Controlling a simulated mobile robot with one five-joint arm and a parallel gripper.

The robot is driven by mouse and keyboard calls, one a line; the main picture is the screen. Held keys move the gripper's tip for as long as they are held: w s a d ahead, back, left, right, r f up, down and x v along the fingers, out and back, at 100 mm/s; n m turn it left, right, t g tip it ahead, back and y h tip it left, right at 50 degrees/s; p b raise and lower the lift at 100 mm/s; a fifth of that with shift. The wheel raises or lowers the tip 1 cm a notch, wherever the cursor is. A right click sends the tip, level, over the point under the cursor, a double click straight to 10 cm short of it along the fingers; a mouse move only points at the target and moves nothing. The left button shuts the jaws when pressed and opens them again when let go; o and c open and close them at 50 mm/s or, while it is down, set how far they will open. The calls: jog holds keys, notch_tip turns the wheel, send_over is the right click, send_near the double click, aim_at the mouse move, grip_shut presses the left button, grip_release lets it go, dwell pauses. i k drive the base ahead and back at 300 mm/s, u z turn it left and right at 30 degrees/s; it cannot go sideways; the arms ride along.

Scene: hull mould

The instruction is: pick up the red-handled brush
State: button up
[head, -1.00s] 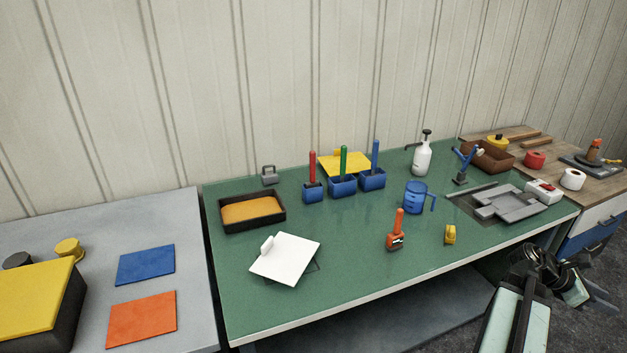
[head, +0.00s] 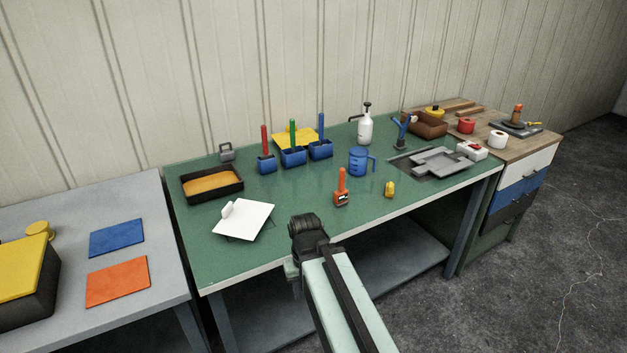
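The red-handled brush (head: 264,142) stands upright in the left of three small blue pots on the green workbench. Its red handle points up; its lower end is hidden inside its blue pot (head: 266,165). A green-handled brush (head: 292,134) and a blue-handled brush (head: 321,128) stand in the pots to its right. My arm reaches up from the bottom of the head view to a dark joint at the bench's front edge, nearer the camera than the pots. My gripper's fingers are hidden behind the arm, so I see neither their opening nor anything in them.
In front of the pots are a white board (head: 252,222), an orange-handled tool (head: 341,190) and a small yellow item (head: 389,189). A black tray (head: 238,190) lies left, a blue jug (head: 358,160) right. Bare green surface (head: 290,195) lies between.

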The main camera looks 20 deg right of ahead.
aim_at(266, 155)
jog(key=u, duration=4.1)
jog(key=k, duration=2.4)
jog(key=z, duration=1.45)
jog(key=i, duration=1.05)
jog(key=u, duration=0.05)
